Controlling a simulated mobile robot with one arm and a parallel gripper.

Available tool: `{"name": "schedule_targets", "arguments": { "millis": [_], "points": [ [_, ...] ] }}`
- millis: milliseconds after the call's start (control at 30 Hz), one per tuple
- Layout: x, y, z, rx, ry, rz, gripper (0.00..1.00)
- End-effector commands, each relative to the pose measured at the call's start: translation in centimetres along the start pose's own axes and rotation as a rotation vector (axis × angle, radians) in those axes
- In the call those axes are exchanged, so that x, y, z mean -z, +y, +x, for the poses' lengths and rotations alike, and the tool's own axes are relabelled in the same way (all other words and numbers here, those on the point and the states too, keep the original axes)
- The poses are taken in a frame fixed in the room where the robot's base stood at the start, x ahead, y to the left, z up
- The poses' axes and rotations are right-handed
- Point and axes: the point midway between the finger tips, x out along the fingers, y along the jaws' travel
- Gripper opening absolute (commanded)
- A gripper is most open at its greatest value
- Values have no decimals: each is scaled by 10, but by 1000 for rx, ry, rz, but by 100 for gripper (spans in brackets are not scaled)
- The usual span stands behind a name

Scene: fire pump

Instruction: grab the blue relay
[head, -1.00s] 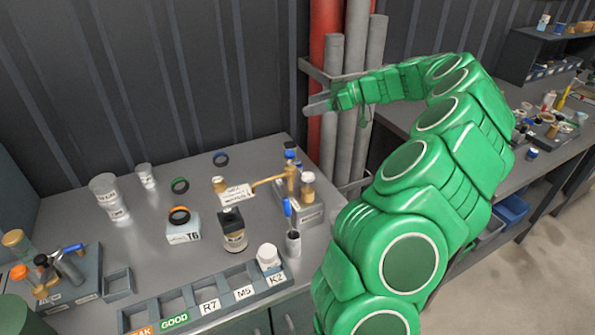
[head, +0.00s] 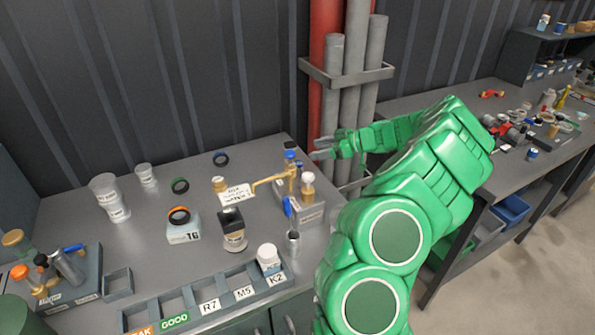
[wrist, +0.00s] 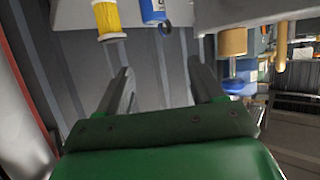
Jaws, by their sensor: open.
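I cannot tell for sure which thing is the blue relay. My gripper (head: 318,149) is in the air beside the brass fitting, in front of the grey pipes, fingers pointing left. In the wrist view my gripper (wrist: 163,88) is open with nothing between its fingers. A blue cylinder with a white label (wrist: 153,10) shows beyond them, cut off by the top edge.
Vertical grey pipes (head: 349,95) rise behind my gripper. The right bench (head: 440,145) is crowded at its far side.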

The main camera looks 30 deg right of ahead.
Motion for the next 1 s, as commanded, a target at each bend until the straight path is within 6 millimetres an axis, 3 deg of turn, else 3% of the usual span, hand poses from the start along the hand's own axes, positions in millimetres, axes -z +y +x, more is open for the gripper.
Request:
{"name": "schedule_targets", "arguments": {
  "millis": [100, 300, 767, 1000],
  "points": [
    [-30, -1, 12, 2, 0, 4, 67],
    [-50, 0, 22, 2, 1, -1, 67],
    [-50, -1, 56, 3, 1, -1, 67],
    [-47, 0, 88, 4, 1, 0, 67]
  ]
}}
